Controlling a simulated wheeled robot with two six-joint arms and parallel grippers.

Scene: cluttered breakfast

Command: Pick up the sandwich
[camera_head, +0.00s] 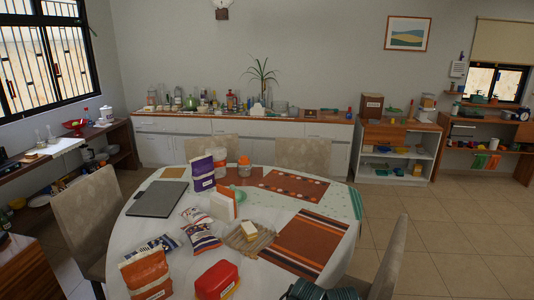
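A small pale, blocky piece (249,230) lies on a brown slatted or woven mat (263,241) near the middle of the round table. It may be the sandwich, but it is too small to be sure.
The white-covered round table (180,235) also holds a red box (217,281), snack bags (202,239), an orange-and-white carton (223,204), a purple carton (203,174), a dark flat case (157,199) and orange-brown placemats (306,241). Chairs (85,216) surround it.

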